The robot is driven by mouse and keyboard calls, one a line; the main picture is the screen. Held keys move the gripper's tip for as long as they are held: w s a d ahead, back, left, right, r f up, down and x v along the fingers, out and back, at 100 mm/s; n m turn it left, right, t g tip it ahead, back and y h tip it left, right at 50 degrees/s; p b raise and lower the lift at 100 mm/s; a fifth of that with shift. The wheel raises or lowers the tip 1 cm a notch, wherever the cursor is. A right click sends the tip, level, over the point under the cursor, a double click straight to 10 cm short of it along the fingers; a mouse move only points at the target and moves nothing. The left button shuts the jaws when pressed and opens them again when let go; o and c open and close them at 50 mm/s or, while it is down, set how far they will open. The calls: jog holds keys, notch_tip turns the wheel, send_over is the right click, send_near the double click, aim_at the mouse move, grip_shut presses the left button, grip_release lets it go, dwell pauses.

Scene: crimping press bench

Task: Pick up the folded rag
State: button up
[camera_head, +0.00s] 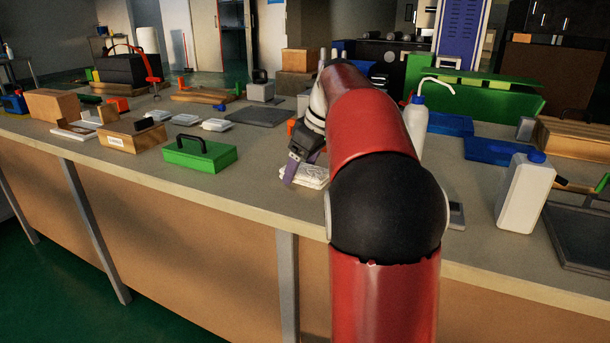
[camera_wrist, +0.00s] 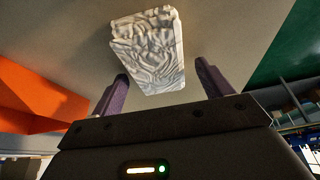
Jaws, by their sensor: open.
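The folded rag is a white, wrinkled, block-like cloth. In the wrist view the folded rag (camera_wrist: 150,52) lies on the bench top, just beyond and between my fingertips. In the head view the folded rag (camera_head: 312,178) shows partly, beside my gripper and close to my red arm, which hides some of it. My gripper (camera_wrist: 162,82) is open, with its two purple-grey fingers apart and nothing between them. In the head view my gripper (camera_head: 290,180) hangs low at the rag's left side. I cannot tell whether a finger touches the rag.
A green box with a black handle (camera_head: 200,153) stands left of my gripper. An orange thing (camera_wrist: 35,95) lies left of it in the wrist view. A white wash bottle (camera_head: 416,125) and a white jug (camera_head: 524,195) stand to the right. Bench top in front is clear.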

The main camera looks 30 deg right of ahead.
aim_at(303, 168)
jog(key=shift+f, duration=0.15)
jog(key=c, duration=1.1)
jog(key=shift+o, duration=0.2)
notch_tip(303, 168, up, 8)
jog(key=p, duration=0.6)
jog(key=shift+f, duration=0.1)
notch_tip(303, 168, up, 13)
jog(key=b, duration=0.1)
jog(key=shift+f, duration=0.2)
